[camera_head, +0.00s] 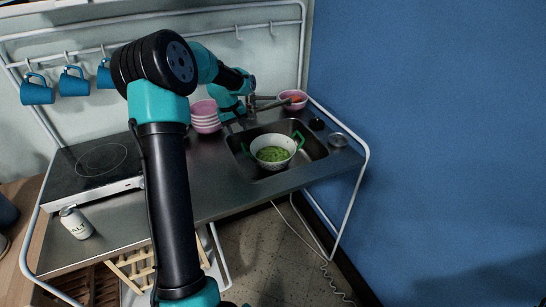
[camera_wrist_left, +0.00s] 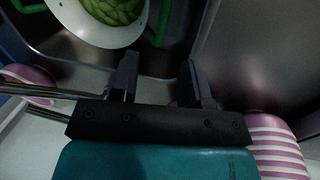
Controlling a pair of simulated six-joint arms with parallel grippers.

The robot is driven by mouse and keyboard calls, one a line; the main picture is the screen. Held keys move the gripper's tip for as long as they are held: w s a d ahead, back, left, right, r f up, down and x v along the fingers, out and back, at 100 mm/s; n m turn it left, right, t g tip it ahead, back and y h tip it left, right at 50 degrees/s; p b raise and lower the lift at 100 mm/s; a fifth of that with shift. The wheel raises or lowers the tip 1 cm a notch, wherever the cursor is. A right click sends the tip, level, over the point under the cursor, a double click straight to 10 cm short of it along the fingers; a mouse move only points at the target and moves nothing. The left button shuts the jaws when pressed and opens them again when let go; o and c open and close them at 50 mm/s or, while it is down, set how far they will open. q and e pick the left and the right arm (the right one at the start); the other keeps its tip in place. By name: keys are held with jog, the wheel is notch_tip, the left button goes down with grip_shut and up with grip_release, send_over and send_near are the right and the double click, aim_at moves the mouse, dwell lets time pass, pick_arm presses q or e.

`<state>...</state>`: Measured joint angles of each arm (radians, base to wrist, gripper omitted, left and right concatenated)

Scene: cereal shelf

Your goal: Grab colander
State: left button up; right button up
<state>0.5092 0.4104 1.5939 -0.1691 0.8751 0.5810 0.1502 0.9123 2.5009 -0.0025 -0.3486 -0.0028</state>
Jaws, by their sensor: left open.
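A white colander (camera_head: 273,163) with green handles and green pods inside sits in the sink (camera_head: 312,146). The colander also shows at the top left of the left wrist view (camera_wrist_left: 128,36), with one green handle near the top centre. My left gripper (camera_head: 246,119) is behind the sink near the tap, apart from the colander. In the left wrist view, the gripper (camera_wrist_left: 158,75) has its two dark fingers spread with nothing between them, and the colander lies beyond the fingertips. My right gripper is not in view.
The tap (camera_head: 268,104) stands close to my left gripper. Stacked pink striped bowls (camera_head: 205,117) are left of it, and a pink bowl (camera_head: 293,99) is at the back right. A hob (camera_head: 92,168), a can (camera_head: 75,222) and hanging blue mugs (camera_head: 37,91) are farther left.

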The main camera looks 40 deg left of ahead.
aim_at(243, 147)
pick_arm(q)
jog(key=shift+w+d+f, duration=0.1)
jog(key=shift+w+f, duration=0.05)
jog(key=shift+f, duration=0.75)
jog(key=shift+w+d+f, duration=0.1)
jog(key=shift+w+f, duration=0.05)
jog(key=shift+f, duration=0.7)
jog(key=shift+w+d+f, duration=0.1)
jog(key=shift+w+f, duration=0.05)
jog(key=shift+f, duration=0.75)
jog(key=shift+w+d+f, duration=0.1)
jog(key=shift+w+f, duration=0.05)
jog(key=shift+f, duration=1.15)
jog(key=shift+w+d+f, duration=0.1)
jog(key=shift+w+f, duration=0.05)
jog(key=shift+f, duration=1.1)
jog(key=shift+c, duration=0.2)
grip_shut()
